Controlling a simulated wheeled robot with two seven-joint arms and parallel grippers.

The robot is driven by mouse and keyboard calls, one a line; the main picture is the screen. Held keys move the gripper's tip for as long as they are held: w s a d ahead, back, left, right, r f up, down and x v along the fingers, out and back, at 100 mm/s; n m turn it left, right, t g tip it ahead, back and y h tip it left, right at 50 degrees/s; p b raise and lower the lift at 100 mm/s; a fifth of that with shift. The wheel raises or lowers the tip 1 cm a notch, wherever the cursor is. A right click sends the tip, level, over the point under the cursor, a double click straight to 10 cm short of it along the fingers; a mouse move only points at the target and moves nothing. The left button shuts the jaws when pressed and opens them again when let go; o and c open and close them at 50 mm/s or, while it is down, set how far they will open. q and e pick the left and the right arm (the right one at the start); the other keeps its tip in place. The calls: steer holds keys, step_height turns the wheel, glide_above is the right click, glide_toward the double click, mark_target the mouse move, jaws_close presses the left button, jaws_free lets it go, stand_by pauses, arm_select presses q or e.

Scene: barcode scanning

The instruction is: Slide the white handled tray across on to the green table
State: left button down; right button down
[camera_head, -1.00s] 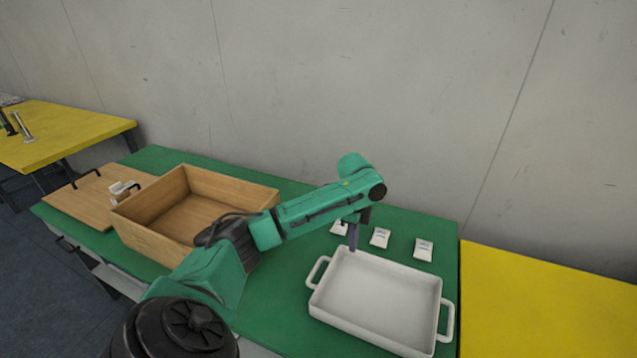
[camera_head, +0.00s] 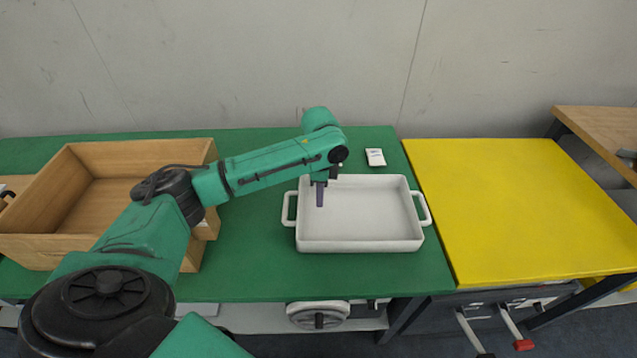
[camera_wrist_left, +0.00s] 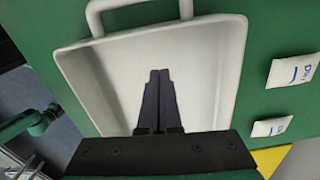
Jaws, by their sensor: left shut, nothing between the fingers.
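The white handled tray (camera_head: 360,246) lies flat and empty on the green table (camera_head: 260,280), close to its right edge. Its right handle (camera_head: 426,212) comes to about the seam with the yellow table, and its left handle (camera_head: 288,208) points toward the wooden box. My left gripper (camera_head: 320,200) is shut and empty, pointing down over the tray's left part. The left wrist view shows its fingers (camera_wrist_left: 158,85) together over the tray floor (camera_wrist_left: 115,85), with a handle (camera_wrist_left: 92,18) beyond them. Whether the fingertips touch the tray cannot be told. My right gripper is not in view.
The yellow table (camera_head: 510,210) adjoins on the right and is bare. An open wooden box (camera_head: 110,160) stands on the left. A small white packet (camera_head: 375,157) lies behind the tray; two packets show in the left wrist view (camera_wrist_left: 292,70). A grey wall closes the back.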

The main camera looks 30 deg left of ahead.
mark_target(288, 201)
arm_select(q)
steer(key=a, duration=0.1)
steer(key=s+a+f, duration=0.1)
steer(key=shift+s+a+f+p, duration=0.15)
steer(key=shift+a+f+p, duration=0.05)
steer(key=shift+a+p, duration=0.15)
steer(key=shift+s+a, duration=0.25)
steer(key=shift+a, duration=0.15)
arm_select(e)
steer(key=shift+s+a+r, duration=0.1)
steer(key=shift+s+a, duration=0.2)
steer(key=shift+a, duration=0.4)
arm_select(q)
steer(key=shift+w, duration=0.1)
